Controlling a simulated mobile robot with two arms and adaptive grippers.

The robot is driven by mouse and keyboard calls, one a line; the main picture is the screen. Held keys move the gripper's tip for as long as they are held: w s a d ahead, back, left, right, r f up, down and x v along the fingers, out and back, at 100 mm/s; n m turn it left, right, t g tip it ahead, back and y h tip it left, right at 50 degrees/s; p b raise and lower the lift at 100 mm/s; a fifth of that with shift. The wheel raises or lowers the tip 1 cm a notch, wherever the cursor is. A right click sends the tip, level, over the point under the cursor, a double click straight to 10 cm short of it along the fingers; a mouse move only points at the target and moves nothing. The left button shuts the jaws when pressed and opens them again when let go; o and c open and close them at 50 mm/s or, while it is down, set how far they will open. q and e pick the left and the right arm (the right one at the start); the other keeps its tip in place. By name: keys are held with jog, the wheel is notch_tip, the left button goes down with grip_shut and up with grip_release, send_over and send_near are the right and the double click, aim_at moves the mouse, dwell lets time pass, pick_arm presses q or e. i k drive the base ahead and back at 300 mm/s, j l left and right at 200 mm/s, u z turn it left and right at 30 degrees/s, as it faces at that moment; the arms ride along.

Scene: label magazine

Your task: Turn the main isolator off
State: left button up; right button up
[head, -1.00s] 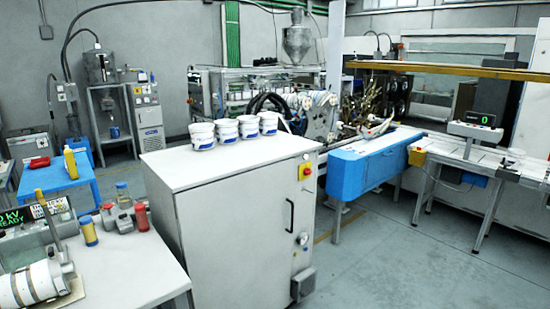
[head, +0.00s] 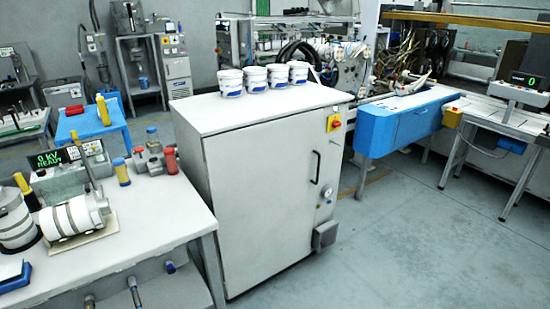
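A red and yellow rotary switch (head: 334,122), which looks like the main isolator, sits high on the right part of the door side of a pale grey cabinet (head: 265,185). It is small in the head view, and I cannot tell which way its handle points. A black door handle (head: 315,167) is below and left of it. A round gauge (head: 327,196) is lower down on the same face. Neither of my grippers is in view.
White tubs (head: 254,79) stand along the cabinet's back edge. A grey-white bench (head: 130,240) with test gear and small bottles is at the left. A blue-fronted conveyor unit (head: 405,130) stands behind the cabinet to the right. The floor (head: 400,240) right of the cabinet is clear.

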aim_at(336, 124)
jog(key=i+l+u, duration=0.1)
jog(key=u, duration=0.4)
jog(key=l+u, duration=0.7)
jog(key=l, duration=0.5)
jog(key=l+u, duration=0.25)
jog(key=l, duration=0.45)
jog(key=l+u, duration=0.25)
jog(key=l, duration=0.5)
jog(key=k+l, duration=0.1)
jog(key=l, duration=0.85)
jog(key=k+l, duration=0.15)
jog(key=l, duration=0.3)
jog(key=k+l, duration=0.1)
jog(key=l, duration=0.4)
jog(key=k+l, duration=0.1)
jog(key=l, duration=0.35)
jog(key=l+u, duration=0.1)
jog(key=l, duration=0.4)
jog(key=k, duration=0.05)
